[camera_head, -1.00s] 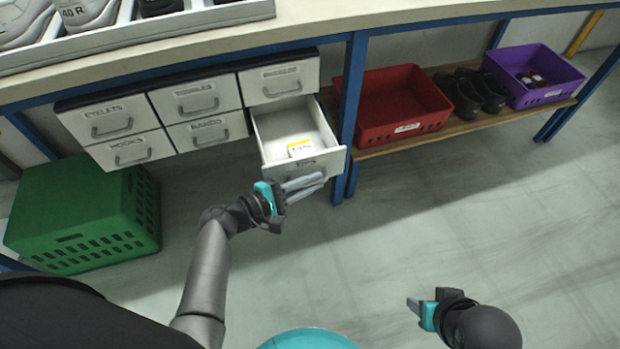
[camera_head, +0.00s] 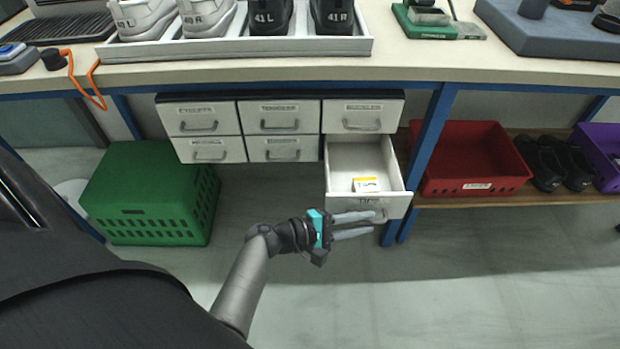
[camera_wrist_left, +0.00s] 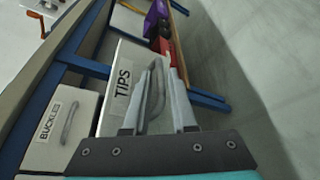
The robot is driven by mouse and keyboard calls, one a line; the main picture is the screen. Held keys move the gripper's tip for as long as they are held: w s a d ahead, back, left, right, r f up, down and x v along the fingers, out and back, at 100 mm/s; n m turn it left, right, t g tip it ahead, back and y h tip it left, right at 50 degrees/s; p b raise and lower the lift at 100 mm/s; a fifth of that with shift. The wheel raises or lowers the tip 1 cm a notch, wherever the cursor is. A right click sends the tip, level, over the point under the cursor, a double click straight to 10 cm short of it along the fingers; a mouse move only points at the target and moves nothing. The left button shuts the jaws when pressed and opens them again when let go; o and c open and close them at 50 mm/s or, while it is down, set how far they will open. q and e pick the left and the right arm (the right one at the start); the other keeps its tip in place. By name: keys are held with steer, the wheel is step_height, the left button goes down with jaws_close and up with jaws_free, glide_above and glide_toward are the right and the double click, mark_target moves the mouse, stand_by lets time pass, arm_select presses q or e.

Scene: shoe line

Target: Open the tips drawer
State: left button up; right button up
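The tips drawer (camera_head: 338,191) is pulled out from the lower right of the white drawer unit, and a small yellow-and-white box (camera_head: 366,184) lies inside. Its front with the TIPS label also shows in the left wrist view (camera_wrist_left: 122,88). My left gripper (camera_head: 372,225) is at the drawer front, with its fingers apart. In the left wrist view the grey handle (camera_wrist_left: 156,92) appears between the fingers; contact cannot be made out. My right gripper is out of view now.
Several closed drawers surround the open one. A green crate (camera_head: 150,195) stands on the floor at left. A blue table leg (camera_head: 428,150) is just right of the drawer. A red bin (camera_head: 470,150) and black shoes are on the lower shelf. Floor in front is clear.

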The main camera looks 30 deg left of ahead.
arm_select(q)
steer(key=p+v, duration=0.3)
steer(key=v, duration=1)
steer(key=shift+s+a, duration=0.2)
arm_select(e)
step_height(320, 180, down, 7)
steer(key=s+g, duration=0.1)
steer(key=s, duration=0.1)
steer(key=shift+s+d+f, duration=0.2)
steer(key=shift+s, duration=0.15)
